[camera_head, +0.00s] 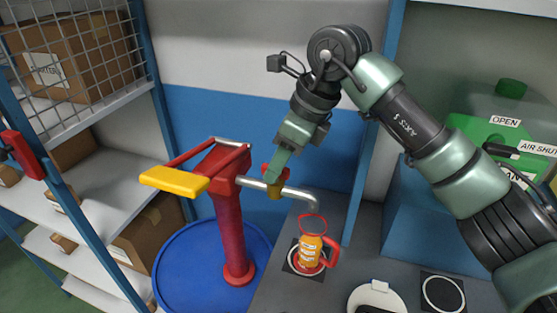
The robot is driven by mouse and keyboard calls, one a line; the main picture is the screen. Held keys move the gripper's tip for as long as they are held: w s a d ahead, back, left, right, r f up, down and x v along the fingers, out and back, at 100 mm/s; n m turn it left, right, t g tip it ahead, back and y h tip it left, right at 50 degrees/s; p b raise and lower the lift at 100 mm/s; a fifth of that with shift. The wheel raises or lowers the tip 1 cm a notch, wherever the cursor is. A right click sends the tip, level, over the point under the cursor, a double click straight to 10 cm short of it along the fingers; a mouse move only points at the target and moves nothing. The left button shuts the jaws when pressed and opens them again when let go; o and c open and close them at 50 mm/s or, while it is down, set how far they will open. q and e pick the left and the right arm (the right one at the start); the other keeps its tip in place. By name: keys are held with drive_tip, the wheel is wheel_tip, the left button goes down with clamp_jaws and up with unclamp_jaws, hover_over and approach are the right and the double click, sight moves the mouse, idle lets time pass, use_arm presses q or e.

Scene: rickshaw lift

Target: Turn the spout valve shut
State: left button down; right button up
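The spout valve (275,194) has a red top and a brass-yellow body. It sits on the grey spout pipe (306,194) of the red pump (230,223). My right gripper (276,170) comes down from above, its fingertips at the valve's red top. The fingers overlap each other in this view, so their opening and grip cannot be told. The spout bends down above an orange jug (311,249) with a red rim and handle, which stands upright on a dark square pad. My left gripper is not in view.
The pump has a yellow handle (175,181) and stands on a blue drum (192,282). Shelves with boxes (75,55) are on the left. A green container (495,135) with "OPEN" and "AIR SHUT" labels stands at right. A white round item (376,294) lies on the grey counter.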

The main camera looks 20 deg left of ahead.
clamp_jaws()
